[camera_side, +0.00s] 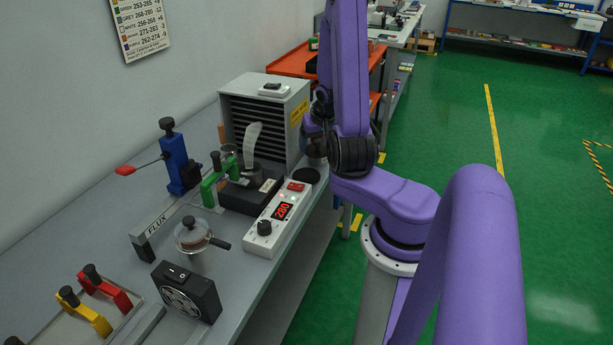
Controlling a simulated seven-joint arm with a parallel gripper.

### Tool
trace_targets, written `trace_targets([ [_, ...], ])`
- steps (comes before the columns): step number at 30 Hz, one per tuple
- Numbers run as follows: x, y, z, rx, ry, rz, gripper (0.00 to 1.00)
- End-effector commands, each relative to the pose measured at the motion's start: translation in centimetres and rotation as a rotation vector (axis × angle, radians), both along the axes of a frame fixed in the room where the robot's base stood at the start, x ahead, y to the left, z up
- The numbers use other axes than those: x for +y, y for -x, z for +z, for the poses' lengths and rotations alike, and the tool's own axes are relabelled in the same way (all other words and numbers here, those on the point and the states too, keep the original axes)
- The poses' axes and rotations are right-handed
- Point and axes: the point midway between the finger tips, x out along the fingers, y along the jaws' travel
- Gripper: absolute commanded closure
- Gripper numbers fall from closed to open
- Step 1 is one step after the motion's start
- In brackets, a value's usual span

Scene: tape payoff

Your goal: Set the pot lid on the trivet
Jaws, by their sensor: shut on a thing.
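My gripper (315,136) is at the right of the grey louvred box, partly hidden by my own wrist. It is shut on a small grey piece, which appears to be the pot lid (315,150); its shape is hard to make out. Just below it is a dark round disc (306,176), which looks like the trivet, at the far end of the white controller. I cannot tell whether lid and disc touch.
The white controller (264,236) shows 280. A green clamp (209,188), a blue stand (179,164), a glass-topped pan (191,236) and a black fan (186,293) crowd the bench. The louvred box (262,120) stands close behind the black base. Open floor lies right.

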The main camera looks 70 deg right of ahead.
Motion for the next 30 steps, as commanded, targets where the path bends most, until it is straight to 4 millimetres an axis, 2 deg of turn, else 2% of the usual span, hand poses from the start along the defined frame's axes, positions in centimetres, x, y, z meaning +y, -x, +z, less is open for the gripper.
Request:
trace_targets([
  [13,3.3,-1.7,-1.0,-0.001,0.0,0.124,0.51],
  [22,3.8,-1.9,-1.7,0.0,-0.002,0.138,0.51],
  [30,3.8,-1.9,-3.6,0.0,-0.002,0.138,0.51],
])
